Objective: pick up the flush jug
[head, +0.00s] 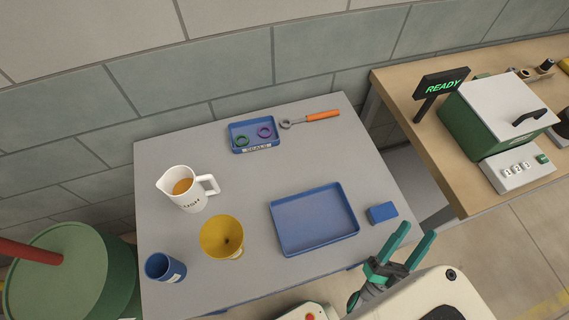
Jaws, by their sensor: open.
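The flush jug (184,190) is a white jug with dark lettering on its side and amber liquid inside. It stands upright on the left part of the grey table (232,182), its handle pointing right and its spout left. My gripper (411,238) has two green fingers spread apart with nothing between them. It is at the lower right, beyond the table's right front corner, well apart from the jug.
A yellow funnel (222,237) and a blue cup (164,267) stand in front of the jug. An empty blue tray (314,218), a blue block (382,212), a small tray with rings (254,135) and an orange-handled wrench (310,118) share the table. A green drum (85,275) stands left.

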